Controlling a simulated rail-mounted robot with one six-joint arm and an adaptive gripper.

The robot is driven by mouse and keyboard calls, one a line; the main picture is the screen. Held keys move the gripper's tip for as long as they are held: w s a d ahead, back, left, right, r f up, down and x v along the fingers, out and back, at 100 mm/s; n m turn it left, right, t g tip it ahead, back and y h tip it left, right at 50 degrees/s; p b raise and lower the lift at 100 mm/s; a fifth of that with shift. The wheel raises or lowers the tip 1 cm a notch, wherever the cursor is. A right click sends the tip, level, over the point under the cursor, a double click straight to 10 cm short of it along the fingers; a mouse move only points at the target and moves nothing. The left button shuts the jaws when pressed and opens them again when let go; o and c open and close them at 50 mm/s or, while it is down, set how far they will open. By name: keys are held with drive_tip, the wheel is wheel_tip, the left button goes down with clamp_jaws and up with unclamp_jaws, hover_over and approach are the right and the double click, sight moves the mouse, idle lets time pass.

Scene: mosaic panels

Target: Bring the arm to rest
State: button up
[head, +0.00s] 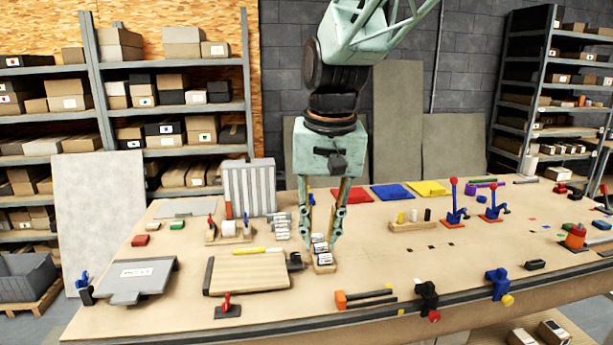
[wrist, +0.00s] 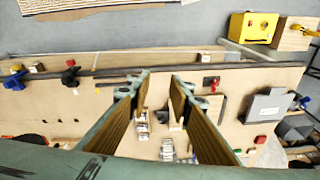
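My gripper (head: 320,243) hangs from my arm over the middle of the workbench, pointing down. Its two fingers are apart, with nothing visibly held between them. They also show spread apart in the wrist view (wrist: 160,80). In the head view, a small wooden rack with labelled pieces (head: 324,262) appears at the fingertips; I cannot tell whether they touch it. The pale mosaic-sample stacks also show in the wrist view (wrist: 167,149).
A wooden board (head: 250,277) with a dark end lies left of my gripper. A striped grey panel (head: 250,187) stands behind it. Clamps (head: 427,297) line the front edge. Red and blue toggle tools (head: 455,205) stand at the right. Bare bench lies right of centre.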

drive_tip(key=s+d+r+t+b, duration=0.1)
drive_tip(key=s+d+r+b, duration=0.15)
drive_tip(key=s+d, duration=1.15)
drive_tip(key=s+d+f+b, duration=0.1)
drive_tip(key=s+d+f, duration=0.1)
drive_tip(key=s, duration=0.7)
drive_tip(key=s+d+f+t+b, duration=0.1)
drive_tip(key=s+d+f, duration=0.1)
drive_tip(key=s, duration=0.7)
drive_tip(key=shift+s+f+h, duration=0.2)
drive_tip(key=shift+f+h, duration=0.1)
drive_tip(key=shift+f, duration=0.15)
drive_tip(key=shift+d, duration=0.2)
